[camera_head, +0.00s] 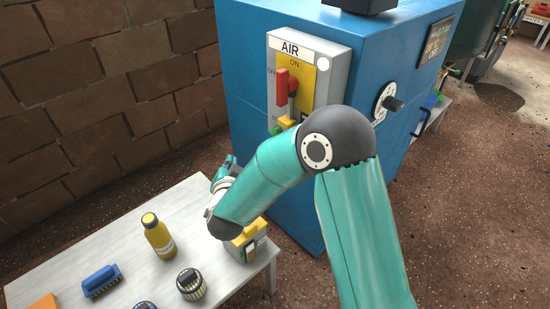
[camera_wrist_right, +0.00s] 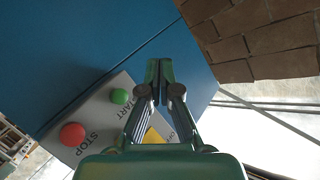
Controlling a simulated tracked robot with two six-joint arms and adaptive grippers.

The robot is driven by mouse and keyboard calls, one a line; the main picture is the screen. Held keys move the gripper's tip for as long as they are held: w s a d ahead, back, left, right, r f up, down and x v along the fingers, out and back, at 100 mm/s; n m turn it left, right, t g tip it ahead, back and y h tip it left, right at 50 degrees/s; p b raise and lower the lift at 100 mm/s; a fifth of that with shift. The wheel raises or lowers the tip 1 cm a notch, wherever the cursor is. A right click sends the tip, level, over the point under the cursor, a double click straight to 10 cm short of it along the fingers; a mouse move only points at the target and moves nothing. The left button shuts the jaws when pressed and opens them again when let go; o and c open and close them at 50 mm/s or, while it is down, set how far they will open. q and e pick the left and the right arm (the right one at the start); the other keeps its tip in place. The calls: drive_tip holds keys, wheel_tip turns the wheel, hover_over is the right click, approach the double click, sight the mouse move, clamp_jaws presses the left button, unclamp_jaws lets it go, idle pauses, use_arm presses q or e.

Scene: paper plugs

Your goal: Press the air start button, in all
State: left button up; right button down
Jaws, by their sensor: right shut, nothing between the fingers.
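The grey AIR panel (camera_head: 338,75) is on the front of the blue cabinet (camera_head: 245,50), with a red lever handle on its yellow plate. The green start button (camera_head: 275,130) is low on the panel, partly hidden by my right arm. In the right wrist view the green button (camera_wrist_right: 119,96) has START beside it, and the red stop button (camera_wrist_right: 72,134) is farther down left. My right gripper (camera_wrist_right: 159,68) is shut and empty; its fingertips are right of the green button and apart from it in the picture. My left gripper is not in view.
A pale table (camera_head: 60,265) at lower left holds a yellow bottle (camera_head: 159,236), a blue brush (camera_head: 102,281), a dark-topped knob-like item (camera_head: 191,285) and a yellow-grey box (camera_head: 250,243) beneath my right arm. A brick wall (camera_head: 100,90) stands behind.

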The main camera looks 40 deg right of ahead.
sight(275, 133)
use_arm(q)
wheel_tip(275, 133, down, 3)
drive_tip(key=shift+b, duration=0.75)
use_arm(e)
drive_tip(key=shift+s+d+r+m+h, duration=0.15)
drive_tip(key=shift+d+r+m+h, duration=0.35)
drive_tip(key=shift+d+m+h, duration=0.1)
drive_tip(key=shift+s+d+r+m+h, duration=0.15)
drive_tip(key=shift+d+r+m+h, duration=0.35)
drive_tip(key=shift+h, duration=0.1)
drive_tip(key=shift+f, duration=0.1)
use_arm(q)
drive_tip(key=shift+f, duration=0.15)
use_arm(e)
drive_tip(key=d, duration=0.8)
drive_tip(key=shift+w+d, duration=0.3)
drive_tip(key=shift+w, duration=0.05)
drive_tip(key=shift+d, duration=0.15)
use_arm(q)
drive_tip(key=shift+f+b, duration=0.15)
drive_tip(key=shift+b, duration=0.15)
use_arm(e)
drive_tip(key=shift+d, duration=0.3)
